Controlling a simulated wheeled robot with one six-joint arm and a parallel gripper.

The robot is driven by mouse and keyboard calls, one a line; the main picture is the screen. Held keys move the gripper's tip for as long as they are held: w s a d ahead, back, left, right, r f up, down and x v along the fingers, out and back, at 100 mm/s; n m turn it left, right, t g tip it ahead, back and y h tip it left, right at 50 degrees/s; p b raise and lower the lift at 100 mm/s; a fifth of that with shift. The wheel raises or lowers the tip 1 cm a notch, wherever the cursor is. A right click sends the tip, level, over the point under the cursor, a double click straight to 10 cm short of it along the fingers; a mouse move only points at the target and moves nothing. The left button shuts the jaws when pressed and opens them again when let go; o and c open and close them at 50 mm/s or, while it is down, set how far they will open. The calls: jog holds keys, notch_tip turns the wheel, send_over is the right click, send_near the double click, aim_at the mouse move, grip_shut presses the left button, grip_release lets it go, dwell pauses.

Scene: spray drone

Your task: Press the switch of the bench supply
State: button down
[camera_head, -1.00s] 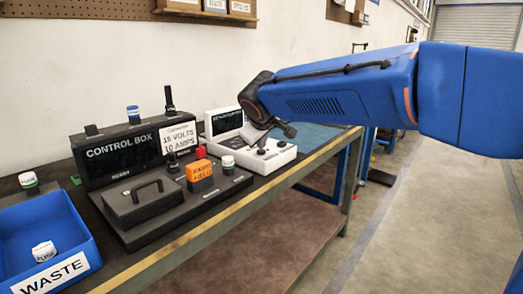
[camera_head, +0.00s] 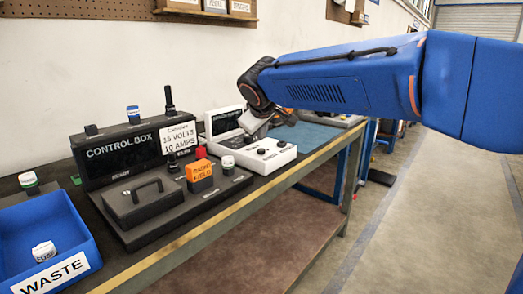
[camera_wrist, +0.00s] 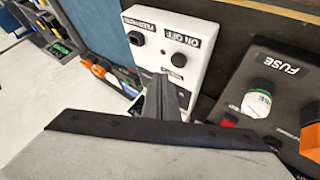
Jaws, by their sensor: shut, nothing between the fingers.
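The bench supply (camera_head: 268,160) is a white box on the bench with a dark display at its back and two dark round controls on top. In the wrist view its white panel (camera_wrist: 150,56) carries an "ON OFF" label with a dark round control (camera_wrist: 179,60) beside it, and another dark knob (camera_wrist: 136,38) by a second label. My gripper (camera_wrist: 160,80) is shut and empty. Its fingers overlap the panel's lower part in the wrist view and hide some of it. In the head view my gripper (camera_head: 286,116) is over the supply's back right; contact cannot be told.
A black control box (camera_head: 130,150) with a handled lid, an orange block (camera_head: 199,170) and fuse-like knobs stands left of the supply. A blue waste bin (camera_head: 75,240) is at the front left. A blue mat (camera_head: 310,135) lies to the right. The aisle right of the bench is clear.

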aim_at(261, 151)
jog(key=shift+r, duration=2.1)
jog(key=s+d+f+m+g+h, duration=0.15)
jog(key=s+d+f, duration=0.35)
jog(key=s+d, duration=0.5)
jog(key=s+d+f+m+g+y, duration=0.1)
jog(key=s+d+f+m, duration=0.4)
jog(key=d, duration=0.8)
jog(key=s+d+f+m+g, duration=0.1)
jog(key=s+d+f, duration=0.3)
jog(key=s+f, duration=0.4)
jog(key=s+d+f+m+g, duration=0.1)
jog(key=s+d+f, duration=0.4)
jog(key=s, duration=1)
notch_tip(261, 151, down, 3)
jog(key=shift+s+d+r+m, duration=0.1)
jog(key=shift+s+d+m, duration=0.15)
jog(key=shift+m, duration=0.4)
